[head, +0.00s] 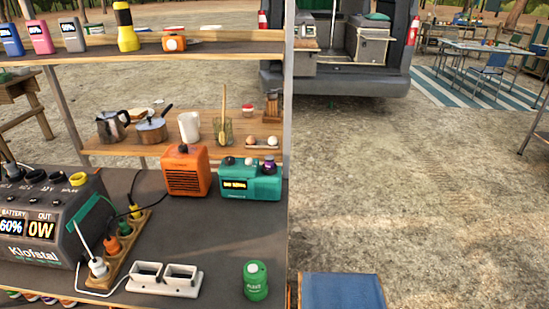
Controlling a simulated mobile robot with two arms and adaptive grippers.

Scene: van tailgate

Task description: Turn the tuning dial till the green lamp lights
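A teal box-shaped device (262,186) stands on the dark table top, near its right edge. It has a small lit display (234,184) with yellow characters on its front. Several small knobs or caps sit on its top, among them a dark purple one (270,163) at the right. I cannot tell which of them is the tuning dial, and I make out no lit green lamp on it. An orange box with a slatted front (186,172) stands just left of it, with a dark knob on top. Neither of my grippers is in view.
A grey power station (40,250) stands at the left, beside a wooden plug strip (128,232). A white socket block (164,279) and a green canister (256,281) are at the front. A shelf behind holds pots (151,131). Bare table lies before the teal device.

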